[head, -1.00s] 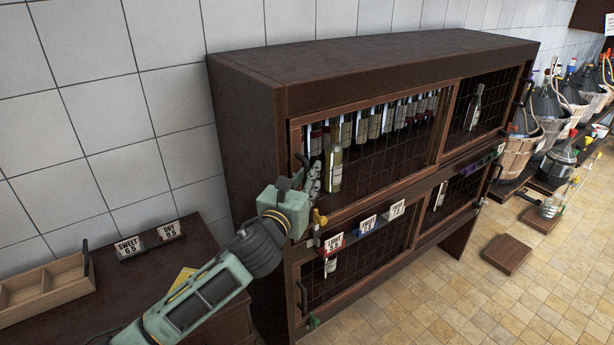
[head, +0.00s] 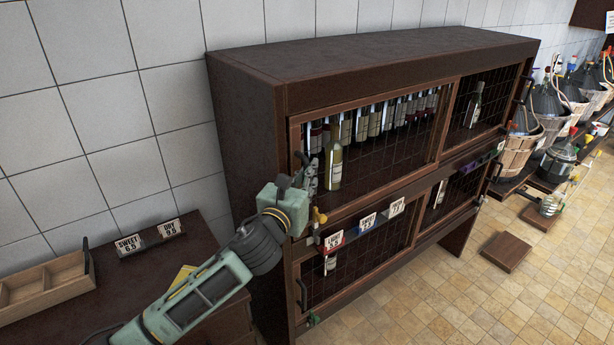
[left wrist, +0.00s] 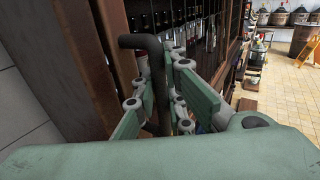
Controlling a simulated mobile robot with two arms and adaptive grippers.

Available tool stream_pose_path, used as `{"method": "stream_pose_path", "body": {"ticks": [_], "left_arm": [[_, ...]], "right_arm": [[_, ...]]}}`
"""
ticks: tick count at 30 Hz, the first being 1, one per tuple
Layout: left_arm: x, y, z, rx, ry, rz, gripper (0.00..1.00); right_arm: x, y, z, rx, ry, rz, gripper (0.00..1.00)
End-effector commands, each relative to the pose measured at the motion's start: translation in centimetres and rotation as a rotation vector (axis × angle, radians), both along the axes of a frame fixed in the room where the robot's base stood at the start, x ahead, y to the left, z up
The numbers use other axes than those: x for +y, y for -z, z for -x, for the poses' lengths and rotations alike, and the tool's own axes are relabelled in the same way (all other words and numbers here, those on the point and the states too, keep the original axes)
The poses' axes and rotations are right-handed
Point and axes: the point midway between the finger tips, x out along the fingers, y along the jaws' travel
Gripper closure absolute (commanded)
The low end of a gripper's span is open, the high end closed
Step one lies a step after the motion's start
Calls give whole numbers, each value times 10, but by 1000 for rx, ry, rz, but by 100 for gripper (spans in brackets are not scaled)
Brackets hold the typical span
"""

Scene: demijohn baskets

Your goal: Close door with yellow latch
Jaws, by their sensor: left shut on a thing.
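The dark wooden cabinet (head: 350,58) has wire-mesh doors. Its upper left door (head: 390,180) looks flush or nearly flush with the front; a small gap cannot be ruled out. The yellow latch (head: 319,215) sits just below that door's lower left corner, right of my gripper. My left gripper (head: 308,176) is at the door's left edge. In the left wrist view its fingers (left wrist: 162,105) are shut around a black bent bar handle (left wrist: 142,42). In the head view the gripper mostly hides this handle. My right gripper is not in view.
Price tags (head: 367,221) line the shelf edge beside the latch. A bottle (head: 335,167) stands behind the upper left mesh. A low counter with a wooden tray (head: 45,285) is at left. Basketed demijohns (head: 520,150) stand at right, and a brown board (head: 506,252) lies on the tiled floor.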

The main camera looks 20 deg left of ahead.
Motion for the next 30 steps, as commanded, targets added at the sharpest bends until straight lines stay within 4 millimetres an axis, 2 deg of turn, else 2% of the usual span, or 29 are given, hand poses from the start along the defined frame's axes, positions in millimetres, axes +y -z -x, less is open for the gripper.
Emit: {"method": "stream_pose_path", "body": {"ticks": [4,8,9,12,22,26,30], "left_arm": [[7,-2,8,2,0,-5,100],[5,0,7,1,0,-1,100],[5,0,7,0,0,-1,88],[6,0,7,0,0,-1,81],[6,0,9,0,0,-1,81],[6,1,22,1,1,-2,81],[8,2,48,2,2,-3,81]], "right_arm": [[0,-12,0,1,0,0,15],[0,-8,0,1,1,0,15],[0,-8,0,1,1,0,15],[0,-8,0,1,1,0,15],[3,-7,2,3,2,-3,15],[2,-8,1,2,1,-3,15],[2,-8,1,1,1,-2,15]]}}
